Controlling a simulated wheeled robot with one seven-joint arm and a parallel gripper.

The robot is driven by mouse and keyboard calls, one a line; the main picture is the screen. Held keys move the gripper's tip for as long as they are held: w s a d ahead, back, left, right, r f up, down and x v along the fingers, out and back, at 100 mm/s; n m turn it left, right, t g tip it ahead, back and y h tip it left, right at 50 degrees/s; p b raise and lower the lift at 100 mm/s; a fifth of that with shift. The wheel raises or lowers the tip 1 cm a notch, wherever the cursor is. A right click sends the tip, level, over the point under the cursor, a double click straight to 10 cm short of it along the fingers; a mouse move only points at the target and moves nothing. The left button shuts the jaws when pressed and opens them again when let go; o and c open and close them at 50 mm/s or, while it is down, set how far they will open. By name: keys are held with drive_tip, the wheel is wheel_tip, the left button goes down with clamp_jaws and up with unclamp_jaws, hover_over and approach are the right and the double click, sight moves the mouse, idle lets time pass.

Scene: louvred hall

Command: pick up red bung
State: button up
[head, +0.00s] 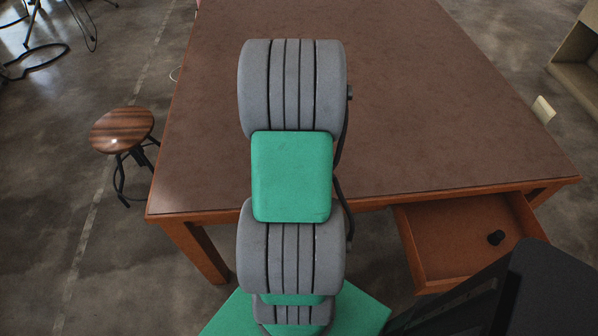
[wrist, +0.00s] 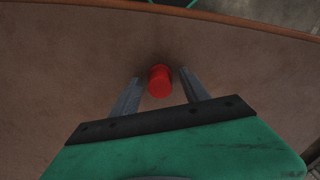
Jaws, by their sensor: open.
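The red bung (wrist: 160,82) stands on the brown table top (wrist: 70,60) in the wrist view, near the table's edge. My gripper (wrist: 158,75) is open, with one grey finger on each side of the bung near the fingertips. I cannot tell whether the fingers touch it. In the head view my grey and green arm covers the middle of the table, and the bung and gripper are hidden behind it.
The visible table top (head: 440,110) is bare. A round wooden stool (head: 122,130) stands left of the table.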

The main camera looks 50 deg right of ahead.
drive_tip(key=shift+c, duration=0.5)
clamp_jaws()
